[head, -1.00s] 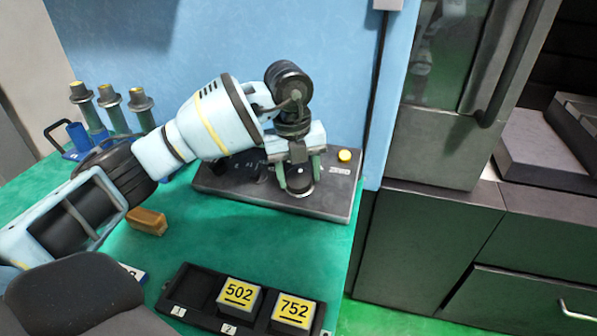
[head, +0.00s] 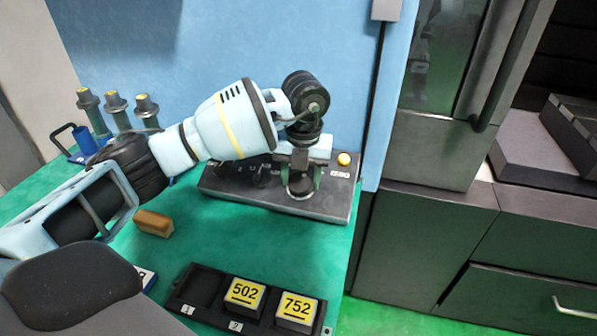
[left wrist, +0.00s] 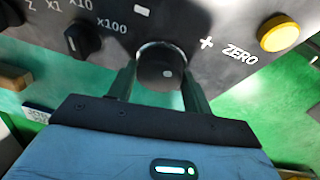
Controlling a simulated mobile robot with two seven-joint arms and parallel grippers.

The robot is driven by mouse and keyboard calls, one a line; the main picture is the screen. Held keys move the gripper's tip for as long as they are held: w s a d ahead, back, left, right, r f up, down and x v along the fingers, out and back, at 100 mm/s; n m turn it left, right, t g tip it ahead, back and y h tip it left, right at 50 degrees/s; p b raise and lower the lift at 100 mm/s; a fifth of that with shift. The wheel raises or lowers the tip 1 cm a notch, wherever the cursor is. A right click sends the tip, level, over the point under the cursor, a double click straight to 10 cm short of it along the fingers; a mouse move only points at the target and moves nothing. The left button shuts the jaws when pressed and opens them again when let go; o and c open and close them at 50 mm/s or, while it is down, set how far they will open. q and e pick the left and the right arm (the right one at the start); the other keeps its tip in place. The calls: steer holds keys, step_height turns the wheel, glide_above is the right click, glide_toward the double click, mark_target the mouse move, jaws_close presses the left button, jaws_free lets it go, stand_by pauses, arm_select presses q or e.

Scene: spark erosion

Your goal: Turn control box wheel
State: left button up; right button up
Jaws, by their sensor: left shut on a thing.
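The control box (head: 230,185) is a dark box at the back of the green table. Its round wheel (left wrist: 160,70), dark with a light rim and a small pale mark, sits between my left fingers in the left wrist view. My left gripper (head: 301,188) points down over the box and is shut on the wheel, with one green finger on each side. In the left wrist view the gripper (left wrist: 160,88) also shows around the wheel. A yellow button (head: 344,159) is to the right of the wheel. My right gripper is not in view.
A black knob (left wrist: 82,40) with multiplier marks is left of the wheel. A brown block (head: 154,222) lies on the table. Several holders (head: 117,105) stand at the back left.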

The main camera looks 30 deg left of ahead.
arm_select(q)
steer(key=m, duration=0.2)
steer(key=m+y+p, duration=0.1)
steer(key=m, duration=0.1)
steer(key=shift+d+y+p, duration=0.1)
steer(key=shift+y+p, duration=0.2)
steer(key=m+y+p, duration=0.1)
steer(key=m, duration=0.3)
steer(key=shift+s+d+m+t, duration=0.1)
steer(key=shift+m+t, duration=0.3)
steer(key=m+y+p, duration=0.1)
steer(key=m, duration=0.2)
steer(key=m+t+p, duration=0.1)
steer(key=m, duration=0.1)
steer(key=shift+s+d+f+m+t+y, duration=0.1)
steer(key=shift+s+m+t+y, duration=0.1)
steer(key=shift+m+t+y, duration=0.15)
steer(key=shift+f+m+t+p, duration=0.1)
steer(key=shift+m+t+p, duration=0.25)
steer(key=shift+m, duration=0.9)
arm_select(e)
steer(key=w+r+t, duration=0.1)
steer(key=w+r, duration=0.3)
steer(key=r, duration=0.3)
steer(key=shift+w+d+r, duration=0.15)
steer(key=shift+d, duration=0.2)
arm_select(q)
steer(key=shift+f, duration=0.1)
steer(key=o, duration=1)
